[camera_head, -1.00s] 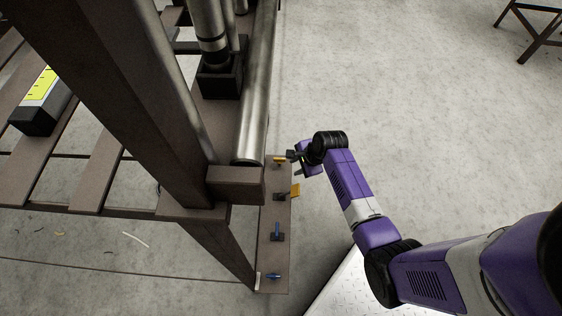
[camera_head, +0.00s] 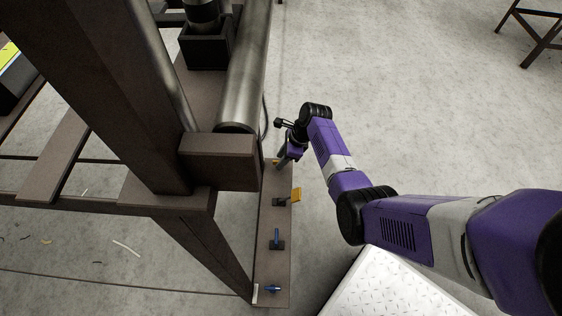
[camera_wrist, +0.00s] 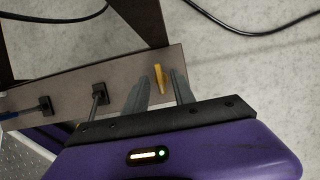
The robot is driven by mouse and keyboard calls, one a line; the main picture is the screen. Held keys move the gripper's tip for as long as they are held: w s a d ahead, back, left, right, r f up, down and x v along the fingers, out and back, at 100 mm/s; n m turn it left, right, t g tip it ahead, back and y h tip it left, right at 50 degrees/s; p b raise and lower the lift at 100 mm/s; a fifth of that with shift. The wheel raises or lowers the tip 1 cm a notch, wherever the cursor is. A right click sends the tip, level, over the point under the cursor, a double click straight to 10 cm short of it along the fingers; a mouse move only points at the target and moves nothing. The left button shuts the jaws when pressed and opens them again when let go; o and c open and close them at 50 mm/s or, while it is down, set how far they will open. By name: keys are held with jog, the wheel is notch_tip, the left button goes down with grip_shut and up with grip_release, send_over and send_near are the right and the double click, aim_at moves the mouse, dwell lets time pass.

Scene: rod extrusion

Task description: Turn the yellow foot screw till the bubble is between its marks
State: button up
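A small yellow piece, which looks like the yellow foot screw (camera_wrist: 160,79), stands at the far end of a brown plate in the wrist view. In the head view the yellow screw (camera_head: 275,162) shows partly, beside my gripper (camera_head: 282,161). In the wrist view my gripper (camera_wrist: 163,84) is open, with its two grey fingers on either side of the yellow piece and a gap visible on both sides. A dark block with a yellow-green face (camera_head: 9,60), apparently the level, is cut off at the head view's left edge. Its bubble cannot be made out.
A steel roller (camera_head: 243,85) and a frame post (camera_head: 125,100) stand left of my gripper. Open floor lies to the right.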

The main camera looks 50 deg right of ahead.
jog(key=shift+w+a+f, duration=0.1)
jog(key=shift+w+f, duration=0.05)
jog(key=shift+f, duration=0.25)
grip_shut()
